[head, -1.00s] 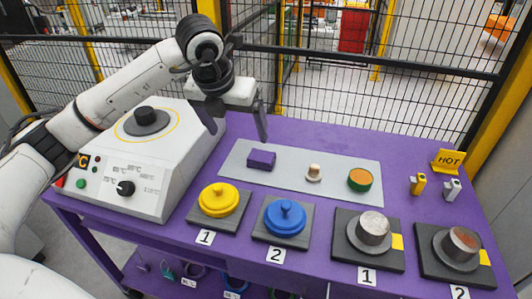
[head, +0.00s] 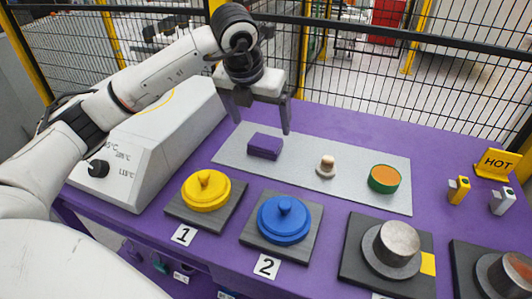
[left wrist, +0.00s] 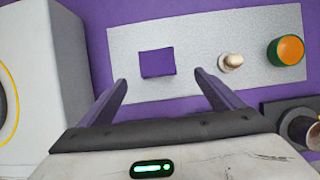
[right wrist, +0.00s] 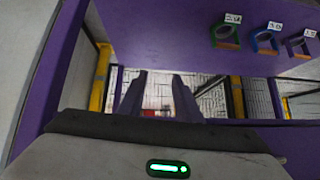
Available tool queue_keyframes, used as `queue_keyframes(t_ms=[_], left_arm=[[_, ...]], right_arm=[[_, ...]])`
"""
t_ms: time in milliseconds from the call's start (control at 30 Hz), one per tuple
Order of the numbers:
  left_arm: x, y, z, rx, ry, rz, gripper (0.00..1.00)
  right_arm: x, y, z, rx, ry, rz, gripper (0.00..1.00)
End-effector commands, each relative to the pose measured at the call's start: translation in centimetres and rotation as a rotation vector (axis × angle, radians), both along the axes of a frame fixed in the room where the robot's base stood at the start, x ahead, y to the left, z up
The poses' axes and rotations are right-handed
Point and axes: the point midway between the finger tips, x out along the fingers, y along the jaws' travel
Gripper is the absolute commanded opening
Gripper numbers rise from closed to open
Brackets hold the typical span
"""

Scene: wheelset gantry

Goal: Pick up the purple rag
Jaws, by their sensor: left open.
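The purple rag (head: 265,146) is a small folded block lying on the left part of the grey mat (head: 345,188). It also shows in the left wrist view (left wrist: 157,63), ahead of the fingertips and between their lines. My left gripper (head: 260,122) is open and empty, above the rag and apart from it. Its two fingers (left wrist: 160,82) point at the mat in the left wrist view. My right gripper (right wrist: 155,78) shows only in the right wrist view, with its fingers apart and nothing between them.
A wooden-topped peg (head: 327,166) and a green-orange round tin (head: 384,179) share the mat. Yellow (head: 206,191) and blue (head: 284,219) lidded pieces stand in front. A white heater box (head: 150,150) stands left, and a black mesh fence (head: 400,70) runs behind.

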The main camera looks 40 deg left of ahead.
Motion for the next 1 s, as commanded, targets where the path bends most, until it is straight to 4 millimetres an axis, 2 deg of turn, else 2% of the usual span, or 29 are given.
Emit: queue_keyframes(t_ms=[200, 467, 700, 1000], left_arm=[[1.2, 0.3, -3.1, -0.001, 0.005, 0.001, 0.88], [2.1, 0.7, -5.1, 0.000, 0.004, 0.000, 0.88], [3.6, 1.4, -8.2, -0.001, 0.004, 0.001, 0.88], [3.9, 1.5, -9.0, 0.001, 0.001, -0.001, 0.88]], right_arm=[[0.0, 0.0, 0.1, -0.001, 0.000, -0.001, 0.31], [0.2, -0.1, 0.3, -0.001, -0.004, -0.003, 0.31], [0.4, -0.2, 0.5, 0.000, -0.009, -0.006, 0.31], [0.3, -0.3, 0.4, -0.001, -0.006, -0.007, 0.31]])
